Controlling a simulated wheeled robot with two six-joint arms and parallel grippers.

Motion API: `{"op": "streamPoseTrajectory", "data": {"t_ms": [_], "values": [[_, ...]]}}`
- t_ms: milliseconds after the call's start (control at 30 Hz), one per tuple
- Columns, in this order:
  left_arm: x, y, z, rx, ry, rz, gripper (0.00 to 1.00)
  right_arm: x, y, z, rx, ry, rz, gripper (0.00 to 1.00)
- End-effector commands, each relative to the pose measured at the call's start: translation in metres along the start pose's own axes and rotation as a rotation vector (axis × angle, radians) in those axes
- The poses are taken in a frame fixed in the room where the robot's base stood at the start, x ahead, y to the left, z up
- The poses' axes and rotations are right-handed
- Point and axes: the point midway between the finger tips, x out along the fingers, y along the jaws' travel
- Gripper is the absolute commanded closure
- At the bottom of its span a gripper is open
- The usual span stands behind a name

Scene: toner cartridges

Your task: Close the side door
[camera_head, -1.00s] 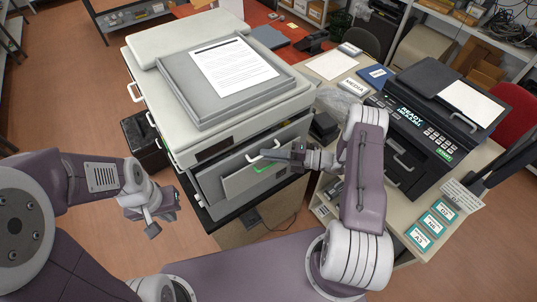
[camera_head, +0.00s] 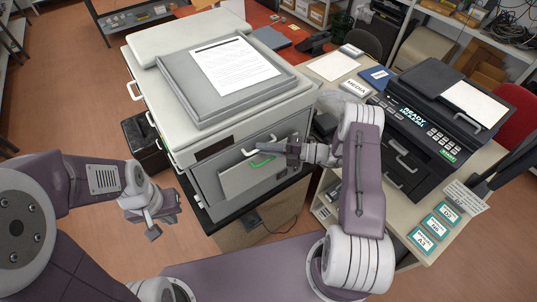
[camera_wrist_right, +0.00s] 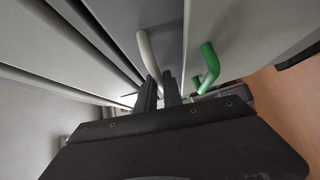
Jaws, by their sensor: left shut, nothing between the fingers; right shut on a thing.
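A large white and grey copier (camera_head: 235,125) stands at the centre of the head view. On its front is a grey door panel (camera_head: 230,183) with a white handle (camera_head: 247,151) and a green handle (camera_head: 262,162). In the right wrist view the white handle (camera_wrist_right: 147,50) runs down between my right fingers, and the green handle (camera_wrist_right: 210,65) is to their right, apart. My right gripper (camera_head: 292,147) is shut on the white handle; its fingers (camera_wrist_right: 160,92) hide part of it. My left gripper (camera_head: 153,228) is shut and empty, left of the copier and apart from it.
A black printer (camera_head: 425,125) stands on a desk to the right. A paper sheet (camera_head: 235,66) lies on the copier's top. A black bin (camera_head: 145,142) is on the floor left of the copier. Open floor (camera_head: 85,110) lies to the left.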

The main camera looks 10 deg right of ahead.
Motion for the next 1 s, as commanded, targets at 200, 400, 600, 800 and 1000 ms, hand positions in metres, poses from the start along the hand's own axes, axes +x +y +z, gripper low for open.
{"op": "streamPoseTrajectory", "data": {"t_ms": [200, 400, 600, 800, 1000], "values": [[-0.002, 0.000, 0.000, 0.000, 0.001, 0.000, 1.00, 0.000, 0.003, 0.002, -0.003, -0.005, 0.003, 0.78], [-0.002, 0.000, 0.000, 0.000, 0.000, 0.000, 1.00, 0.000, 0.002, 0.002, -0.002, -0.006, 0.003, 0.67], [0.002, 0.000, 0.000, 0.000, 0.000, 0.000, 1.00, -0.005, 0.001, 0.002, -0.002, -0.007, 0.002, 0.67], [0.021, 0.000, 0.002, 0.000, 0.000, 0.000, 1.00, -0.047, -0.002, 0.004, -0.004, -0.011, 0.002, 0.67], [0.032, -0.001, 0.003, 0.000, 0.000, 0.000, 1.00, -0.081, 0.000, 0.002, -0.004, -0.008, 0.002, 0.67]]}}
